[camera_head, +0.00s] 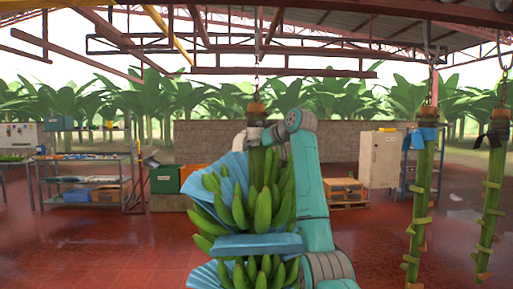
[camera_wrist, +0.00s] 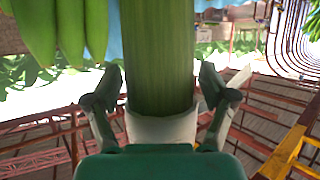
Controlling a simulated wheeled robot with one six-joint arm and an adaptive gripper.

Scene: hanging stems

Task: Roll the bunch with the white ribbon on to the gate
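The bunch of green bananas (camera_head: 262,205), with blue sheets between its hands, hangs from a chain in the middle of the head view. A white ribbon (camera_wrist: 162,127) wraps its thick green stem (camera_wrist: 157,55), close in front of the wrist camera. The ribbon also shows partly in the head view (camera_head: 254,136). My gripper (camera_wrist: 162,88) is open, one finger on each side of the stem beside the ribbon, with small gaps visible. In the head view my teal arm partly covers the bunch's right side. I cannot tell which overhead part is the gate.
Two bare stems hang at the right, one with a blue ribbon (camera_head: 426,138), one with a black ribbon (camera_head: 494,136). Overhead are rails and a yellow bar (camera_head: 168,36). Shelves (camera_head: 85,180), a cream cabinet (camera_head: 380,158) and a wall stand behind. The red floor at left is clear.

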